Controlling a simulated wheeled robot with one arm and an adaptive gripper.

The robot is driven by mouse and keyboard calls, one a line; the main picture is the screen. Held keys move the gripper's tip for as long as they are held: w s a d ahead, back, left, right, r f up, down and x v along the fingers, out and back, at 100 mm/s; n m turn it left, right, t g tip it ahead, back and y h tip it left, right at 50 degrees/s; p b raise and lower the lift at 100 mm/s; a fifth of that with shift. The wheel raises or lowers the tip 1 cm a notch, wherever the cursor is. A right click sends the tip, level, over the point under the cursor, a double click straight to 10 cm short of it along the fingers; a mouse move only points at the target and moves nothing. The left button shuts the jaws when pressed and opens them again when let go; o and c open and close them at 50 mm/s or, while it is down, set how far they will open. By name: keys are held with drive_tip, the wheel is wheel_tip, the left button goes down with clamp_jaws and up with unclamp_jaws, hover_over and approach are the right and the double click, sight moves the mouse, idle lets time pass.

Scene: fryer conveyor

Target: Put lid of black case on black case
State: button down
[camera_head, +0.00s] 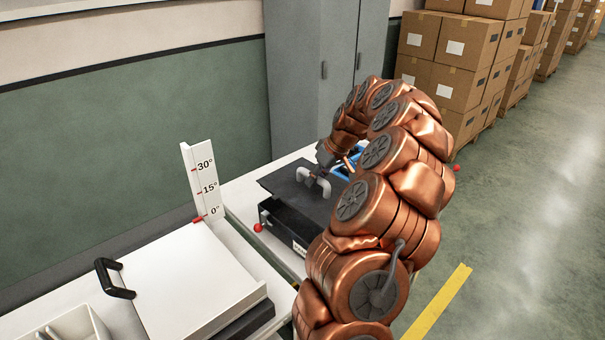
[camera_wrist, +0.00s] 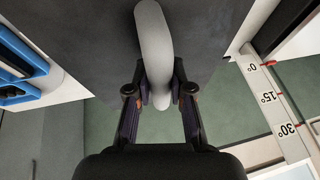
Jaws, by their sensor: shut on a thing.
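The lid of the black case (camera_head: 284,182) is a flat dark plate with a pale grey arched handle (camera_head: 318,186). My gripper (camera_head: 322,170) is shut on that handle, seen at the back of the bench in the head view. In the wrist view my gripper's fingers (camera_wrist: 160,93) press on both sides of the handle (camera_wrist: 153,40), with the dark lid (camera_wrist: 100,38) behind it. The black case (camera_head: 283,228) lies under the lid, with a small white label at its front. The lid looks offset toward the back left. I cannot tell whether it touches the case; my arm hides the right side.
A white scale plate (camera_head: 202,182) marked 0°, 15° and 30° stands left of the case, beside a white lid with a black handle (camera_head: 112,279). A blue tray (camera_wrist: 18,62) is close to the lid. A grey cabinet (camera_head: 305,75) and green wall stand behind.

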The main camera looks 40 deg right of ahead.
sight(317, 191)
drive_tip(key=shift+w+a, duration=0.25)
drive_tip(key=shift+s+f+b, duration=0.15)
drive_tip(key=shift+b, duration=0.55)
drive_tip(key=shift+f+b, duration=2.35)
drive_tip(key=shift+f, duration=0.6)
drive_tip(key=shift+b, duration=0.85)
drive_tip(key=shift+f+b, duration=1.05)
drive_tip(key=shift+b, duration=0.05)
drive_tip(key=c, duration=0.6)
unclamp_jaws()
drive_tip(key=shift+c, duration=0.2)
